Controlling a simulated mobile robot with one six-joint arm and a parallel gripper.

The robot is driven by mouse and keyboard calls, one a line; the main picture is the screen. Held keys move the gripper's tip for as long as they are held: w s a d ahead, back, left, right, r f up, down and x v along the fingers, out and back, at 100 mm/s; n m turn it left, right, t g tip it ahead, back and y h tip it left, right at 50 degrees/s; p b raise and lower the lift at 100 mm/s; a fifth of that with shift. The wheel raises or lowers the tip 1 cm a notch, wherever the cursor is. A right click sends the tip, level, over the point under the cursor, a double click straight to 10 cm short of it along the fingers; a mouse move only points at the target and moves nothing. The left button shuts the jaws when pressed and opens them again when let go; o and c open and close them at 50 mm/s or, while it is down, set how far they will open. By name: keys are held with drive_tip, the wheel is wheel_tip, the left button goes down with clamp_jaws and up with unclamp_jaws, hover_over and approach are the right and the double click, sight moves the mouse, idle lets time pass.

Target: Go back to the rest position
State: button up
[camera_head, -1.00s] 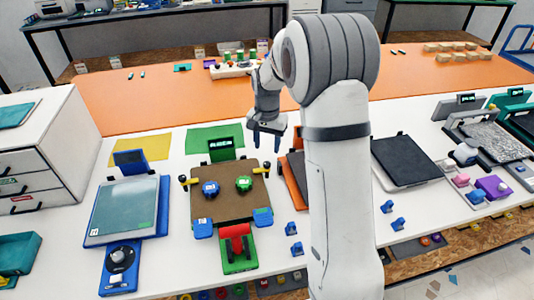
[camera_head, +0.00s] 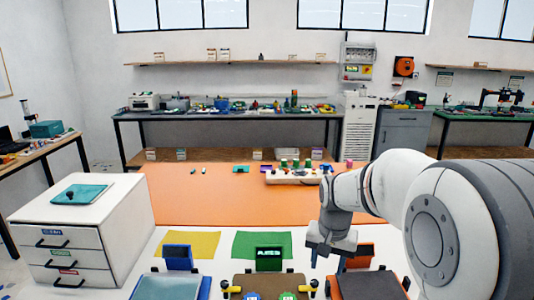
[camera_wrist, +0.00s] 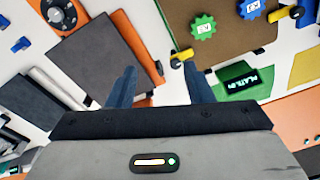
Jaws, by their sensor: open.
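My gripper (camera_head: 330,252) hangs above the row of printers, pointing down, with nothing between its fingers. In the wrist view my gripper (camera_wrist: 160,85) shows two blue-grey fingers held well apart. No fingertip appears to touch anything. My arm covers the right part of the head view.
A white drawer cabinet (camera_head: 85,245) with a teal tray (camera_head: 80,195) on top stands at the left. A yellow mat (camera_head: 189,244) and a green mat (camera_head: 262,243) lie behind the printers. The orange strip (camera_head: 200,205) is mostly clear. A back bench (camera_head: 225,116) holds small items.

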drive_tip(key=s+r+n+t, duration=0.1)
drive_tip(key=s+n, duration=0.3)
drive_tip(key=s, duration=1.5)
drive_tip(key=shift+r+t, duration=0.4)
drive_tip(key=shift+r, duration=0.3)
drive_tip(key=shift+c, duration=0.2)
